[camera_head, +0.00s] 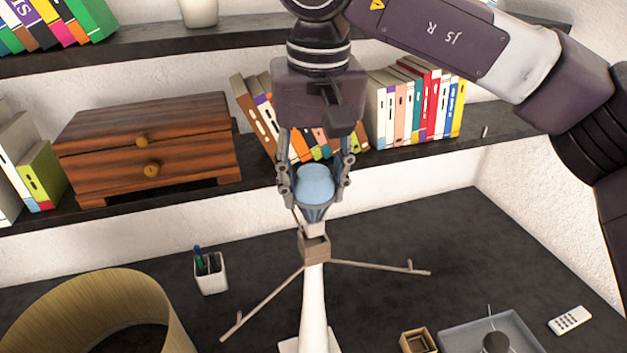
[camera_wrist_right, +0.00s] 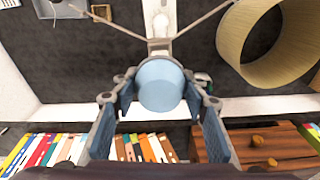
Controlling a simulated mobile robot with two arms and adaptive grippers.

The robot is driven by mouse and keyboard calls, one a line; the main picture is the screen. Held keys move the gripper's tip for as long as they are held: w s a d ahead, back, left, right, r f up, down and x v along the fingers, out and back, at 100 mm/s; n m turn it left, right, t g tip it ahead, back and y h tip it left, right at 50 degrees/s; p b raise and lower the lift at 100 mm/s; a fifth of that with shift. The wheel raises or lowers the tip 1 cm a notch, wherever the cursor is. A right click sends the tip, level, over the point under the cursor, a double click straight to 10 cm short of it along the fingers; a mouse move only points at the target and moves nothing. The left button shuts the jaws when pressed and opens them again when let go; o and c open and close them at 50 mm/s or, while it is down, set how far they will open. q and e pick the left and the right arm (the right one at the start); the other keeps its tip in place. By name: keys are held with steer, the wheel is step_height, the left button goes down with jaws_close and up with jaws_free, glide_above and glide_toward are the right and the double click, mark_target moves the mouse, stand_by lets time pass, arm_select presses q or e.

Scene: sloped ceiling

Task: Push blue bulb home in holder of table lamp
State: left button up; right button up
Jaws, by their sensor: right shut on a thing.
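The blue bulb (camera_head: 316,183) is between the fingers of my right gripper (camera_head: 317,186), which is shut on it. The bulb is upright at the top of the table lamp (camera_head: 313,290), directly above the brown holder (camera_head: 314,246). A pale neck shows between the bulb and the holder; I cannot tell how deep the bulb sits. In the right wrist view the bulb (camera_wrist_right: 160,85) is between the fingertips, in front of the holder (camera_wrist_right: 160,46). Two thin arms reach out from the holder. My left gripper is not in view.
A round yellowish lampshade (camera_head: 100,310) stands at the front left of the dark table. A pen cup (camera_head: 210,272), a grey tray (camera_head: 490,335), a small wooden box (camera_head: 418,341) and a remote (camera_head: 569,320) are around the lamp. Shelves with books and a wooden drawer box (camera_head: 148,145) are behind.

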steer(key=shift+f+b, duration=0.7)
steer(key=shift+f, duration=0.9)
steer(key=shift+f, duration=0.15)
steer(key=o, duration=1.2)
steer(key=shift+c, duration=0.2)
